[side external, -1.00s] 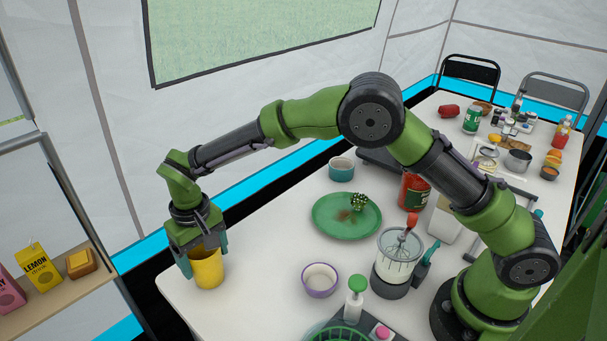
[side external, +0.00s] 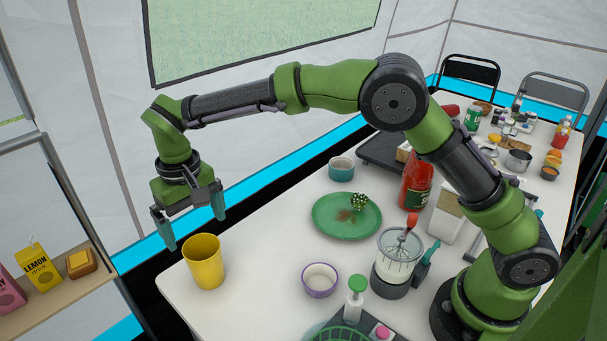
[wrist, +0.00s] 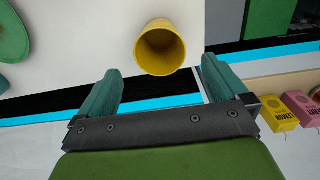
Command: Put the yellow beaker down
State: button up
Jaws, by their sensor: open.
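The yellow beaker (side external: 204,262) stands upright on the near left corner of the white table in the side view. In the wrist view the yellow beaker (wrist: 160,48) shows its open mouth, beyond the fingertips. My gripper (side external: 195,232) is open and empty, above and a little behind the beaker, with its fingers apart and clear of the rim. In the wrist view my gripper (wrist: 160,78) has its two teal fingers spread wide with nothing between them.
A purple-rimmed bowl (side external: 320,279) and a green plate (side external: 346,216) with a small plant-like item stand to the right. A blender (side external: 398,258) is farther right. A shelf (side external: 70,285) with cartons is at the left, beyond a gap from the table edge.

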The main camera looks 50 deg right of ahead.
jog(key=s+d+r+m+t+y, duration=0.1)
jog(key=s+d+r+t, duration=0.1)
jog(key=s+d+r, duration=0.4)
jog(key=s+d+r+m+t+y, duration=0.1)
jog(key=s+d+r, duration=0.2)
jog(key=d+r, duration=0.55)
jog(key=s+d+f+m+t, duration=0.1)
jog(key=s+d+f+t, duration=0.1)
jog(key=s+d, duration=0.2)
jog(key=s+d+f+m+t, duration=0.1)
jog(key=s+d, duration=0.3)
jog(key=s, duration=0.5)
jog(key=shift+s+d+f+t, duration=0.2)
jog(key=shift+f+t, duration=0.15)
jog(key=shift+t, duration=0.25)
